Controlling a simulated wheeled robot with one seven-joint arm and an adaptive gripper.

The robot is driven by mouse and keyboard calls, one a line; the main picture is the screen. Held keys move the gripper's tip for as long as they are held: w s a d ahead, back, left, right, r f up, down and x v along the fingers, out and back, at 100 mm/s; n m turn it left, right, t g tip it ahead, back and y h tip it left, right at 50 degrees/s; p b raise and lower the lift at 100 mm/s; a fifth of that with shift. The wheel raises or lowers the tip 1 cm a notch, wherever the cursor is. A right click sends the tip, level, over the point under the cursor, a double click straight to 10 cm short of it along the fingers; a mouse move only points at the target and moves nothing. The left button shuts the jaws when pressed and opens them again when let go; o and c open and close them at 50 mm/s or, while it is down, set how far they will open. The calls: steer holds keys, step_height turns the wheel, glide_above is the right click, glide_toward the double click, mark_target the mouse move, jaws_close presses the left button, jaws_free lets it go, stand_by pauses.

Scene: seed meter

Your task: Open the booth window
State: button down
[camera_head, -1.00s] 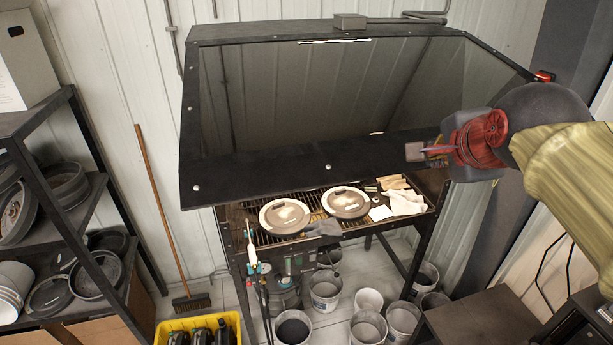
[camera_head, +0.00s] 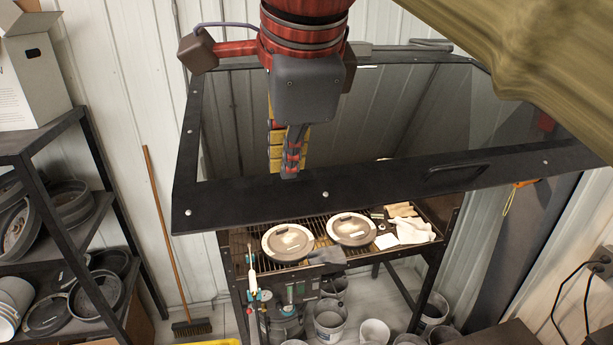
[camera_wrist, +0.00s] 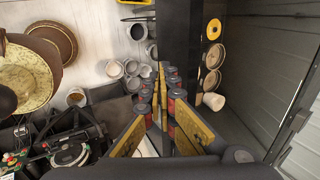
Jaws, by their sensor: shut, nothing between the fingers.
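The booth window is a sloping dark glass pane in a black frame (camera_head: 380,185), seen in the head view above the worktable. A dark handle (camera_head: 457,172) sits on the right part of its lower bar. My gripper (camera_head: 290,172) is in front of the pane, left of the middle, fingers pointing down. Its tips overlap the lower bar in the picture; I cannot tell whether they touch it. The handle is well to their right. In the wrist view the fingers (camera_wrist: 164,78) are shut and empty, beside the dark frame strip (camera_wrist: 182,30).
The worktable under the window holds two round lidded dishes (camera_head: 288,242) and cloths (camera_head: 412,230). Buckets (camera_head: 330,318) stand below. A shelf with pans (camera_head: 45,205) is at the left, a broom (camera_head: 165,235) beside it. A cable hangs at the right wall.

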mark_target(283, 216)
steer(key=p+x, duration=0.2)
steer(key=x, duration=1.1)
steer(key=shift+w+f, duration=0.1)
steer(key=shift+f, duration=0.15)
steer(key=shift+f, duration=0.1)
step_height(283, 216, down, 8)
steer(key=w+b, duration=0.2)
steer(key=b, duration=0.3)
steer(key=shift+a+b, duration=0.3)
steer(key=shift+b, duration=0.1)
